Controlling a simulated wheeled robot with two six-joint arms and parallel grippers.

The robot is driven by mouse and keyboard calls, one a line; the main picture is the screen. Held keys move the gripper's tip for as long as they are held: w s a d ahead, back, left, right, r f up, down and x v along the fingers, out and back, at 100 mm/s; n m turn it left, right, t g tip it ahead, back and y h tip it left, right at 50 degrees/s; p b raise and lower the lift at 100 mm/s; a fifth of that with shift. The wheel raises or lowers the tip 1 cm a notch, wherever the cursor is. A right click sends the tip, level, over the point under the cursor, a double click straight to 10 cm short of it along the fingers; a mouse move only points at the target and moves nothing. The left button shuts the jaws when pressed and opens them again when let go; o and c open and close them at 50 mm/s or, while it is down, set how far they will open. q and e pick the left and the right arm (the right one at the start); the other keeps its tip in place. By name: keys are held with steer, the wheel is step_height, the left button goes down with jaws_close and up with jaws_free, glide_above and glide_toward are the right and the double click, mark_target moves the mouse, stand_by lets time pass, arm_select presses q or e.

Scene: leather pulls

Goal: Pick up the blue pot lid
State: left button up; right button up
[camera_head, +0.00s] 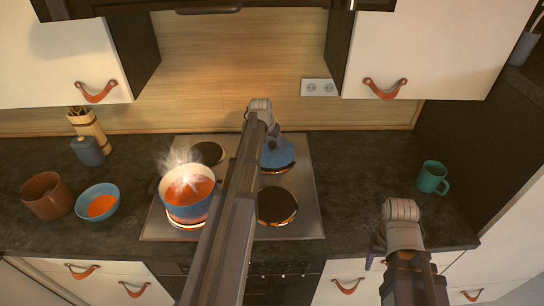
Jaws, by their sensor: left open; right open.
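The blue pot lid (280,155) lies on the back right of the stove, over a glowing burner. My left arm reaches across the stove from below and partly covers the lid's left side. My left gripper (271,143) is at the lid's upper left, small and partly hidden by its own arm; it is open. I cannot tell whether it touches the lid. My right gripper (376,252) is open over the counter's front edge, right of the stove and well away from the lid.
A steaming blue pot of orange soup (188,194) stands on the stove's front left burner. The front right burner (277,206) glows. A brown pot (46,196), blue bowl (98,202) and dark jar (88,151) stand left; a teal mug (432,178) stands right. Cabinets hang above.

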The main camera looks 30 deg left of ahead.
arm_select(q)
steer(key=shift+c, duration=0.6)
jaws_close()
stand_by(0.8)
